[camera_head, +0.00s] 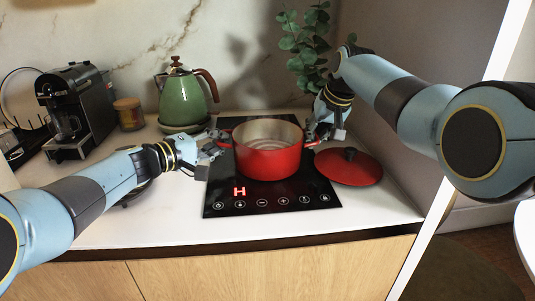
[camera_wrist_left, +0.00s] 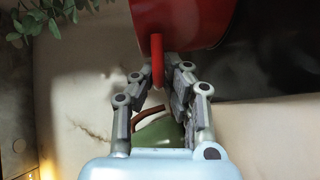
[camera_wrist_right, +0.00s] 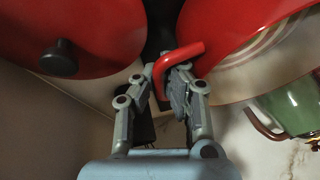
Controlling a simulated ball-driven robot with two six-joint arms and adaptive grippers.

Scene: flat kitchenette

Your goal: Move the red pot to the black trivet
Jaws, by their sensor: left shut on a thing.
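The red pot (camera_head: 268,160) stands upright and open on the black cooktop (camera_head: 222,200), its lid off. My left gripper (camera_head: 217,145) is shut on the pot's left handle; in the left wrist view the red handle (camera_wrist_left: 157,60) sits between its fingers. My right gripper (camera_head: 317,137) is at the right handle; in the right wrist view its fingers are apart with the red handle (camera_wrist_right: 170,64) between them, and they do not look closed on it. A dark round edge, probably the black trivet (camera_head: 132,200), shows below my left forearm, mostly hidden by it.
The red lid (camera_head: 348,168) lies right of the cooktop. A green kettle (camera_head: 184,98) stands behind left, with a candle jar (camera_head: 129,114) and a black coffee machine (camera_head: 78,105) further left. A plant (camera_head: 303,40) is behind right. The front left counter is largely clear.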

